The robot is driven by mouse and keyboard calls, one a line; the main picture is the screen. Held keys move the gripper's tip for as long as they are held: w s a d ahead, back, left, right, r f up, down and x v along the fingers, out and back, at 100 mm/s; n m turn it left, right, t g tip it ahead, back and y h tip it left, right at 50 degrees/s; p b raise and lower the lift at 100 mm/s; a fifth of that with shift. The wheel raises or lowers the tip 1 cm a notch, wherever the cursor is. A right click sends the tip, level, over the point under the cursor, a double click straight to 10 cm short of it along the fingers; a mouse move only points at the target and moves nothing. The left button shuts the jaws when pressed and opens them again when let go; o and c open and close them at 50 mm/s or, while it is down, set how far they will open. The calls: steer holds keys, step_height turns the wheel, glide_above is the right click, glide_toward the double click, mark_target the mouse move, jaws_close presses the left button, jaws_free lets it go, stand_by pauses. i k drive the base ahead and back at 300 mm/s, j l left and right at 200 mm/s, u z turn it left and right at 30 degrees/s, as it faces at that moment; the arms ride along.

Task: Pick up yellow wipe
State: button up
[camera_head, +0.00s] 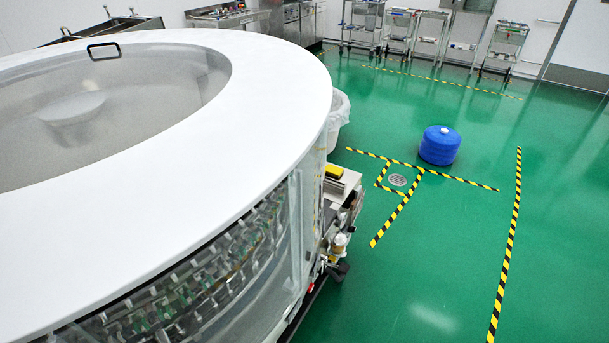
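A small flat yellow thing (334,171), which looks like the yellow wipe, lies near the picture's middle. It rests on top of a low unit at the right side of the large round rotary washer (250,125). It is too small for me to tell its texture or folds. The washer's white rim hides what lies behind and left of it. My gripper and arm are not in view.
A bin with a clear liner (339,108) stands behind the yellow thing. A blue round object (439,145) sits on the green floor (440,240), near a drain (397,180) and striped tape. Carts (402,30) line the back wall. The floor at right is mostly clear.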

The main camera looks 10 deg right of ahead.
mark_target(331, 170)
steer(key=z, duration=0.25)
steer(key=u, duration=2)
steer(key=z, duration=1.9)
steer(key=i+l+u, duration=0.15)
steer(key=u, duration=0.15)
steer(key=i+l+u, duration=0.2)
steer(key=u, duration=0.15)
steer(key=i+l+u, duration=0.1)
steer(key=l, duration=0.25)
steer(key=i+l, duration=0.3)
steer(key=i+l+u, duration=0.15)
steer(key=l, duration=0.25)
steer(key=i+l+u, duration=0.1)
steer(key=i+l, duration=0.15)
steer(key=l, duration=0.15)
steer(key=i+l, duration=0.15)
steer(key=l, duration=0.25)
steer(key=u, duration=0.05)
